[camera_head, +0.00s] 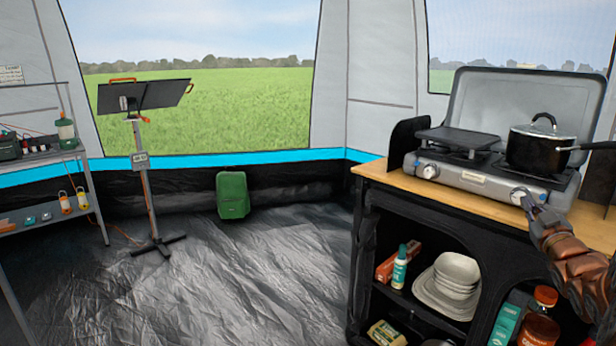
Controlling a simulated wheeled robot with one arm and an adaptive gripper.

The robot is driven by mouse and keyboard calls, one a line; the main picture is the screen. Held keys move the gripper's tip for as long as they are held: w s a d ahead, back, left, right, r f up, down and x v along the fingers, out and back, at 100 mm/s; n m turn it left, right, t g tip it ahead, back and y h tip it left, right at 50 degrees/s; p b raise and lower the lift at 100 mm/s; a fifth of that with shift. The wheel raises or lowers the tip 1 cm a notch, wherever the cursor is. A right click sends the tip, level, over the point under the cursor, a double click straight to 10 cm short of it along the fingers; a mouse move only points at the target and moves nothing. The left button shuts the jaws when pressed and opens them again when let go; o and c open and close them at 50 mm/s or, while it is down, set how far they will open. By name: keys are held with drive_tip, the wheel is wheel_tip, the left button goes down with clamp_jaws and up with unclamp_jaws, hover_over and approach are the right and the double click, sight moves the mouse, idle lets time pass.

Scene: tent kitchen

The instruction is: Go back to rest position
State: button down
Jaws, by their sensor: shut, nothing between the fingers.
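My gripper (528,203) is at the right, its fingertips close to the right-hand knob (519,195) on the front of the camping stove (475,180). The gripper is shut, with nothing seen in it. I cannot tell whether the fingertips touch the knob. My arm comes in from the right edge, in front of the cabinet. The stove stands on the wooden cabinet top with its lid up. A black pot with a lid (536,150) sits on the right burner, its handle pointing right. A dark flat plate (459,138) lies over the left burner.
The black cabinet (363,270) below holds stacked bowls (452,280), a bottle (399,270), boxes and jars. The dark floor (250,280) left of it is clear.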

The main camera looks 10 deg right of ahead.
drive_tip(key=s+a+r+m+g+p, duration=0.1)
drive_tip(key=s+a+g+p, duration=0.3)
drive_tip(key=a, duration=0.3)
drive_tip(key=s+a+r+m+g+y+p, duration=0.1)
drive_tip(key=s+a+g+p, duration=0.1)
drive_tip(key=a+g+p, duration=0.35)
drive_tip(key=s+a+m+g+p, duration=0.1)
drive_tip(key=s+a+g+p, duration=0.15)
drive_tip(key=a+p, duration=0.5)
drive_tip(key=s+a+r+g+y+p, duration=0.2)
drive_tip(key=s+a+g+p, duration=0.2)
drive_tip(key=s+a, duration=0.7)
drive_tip(key=s+a+r+g+y+p, duration=0.2)
drive_tip(key=s+a+g+p, duration=0.3)
drive_tip(key=s+a, duration=0.6)
drive_tip(key=s+r, duration=0.1)
drive_tip(key=s, duration=0.7)
drive_tip(key=shift+s+r+n, duration=0.15)
drive_tip(key=shift+s+n, duration=0.05)
drive_tip(key=shift+n, duration=0.2)
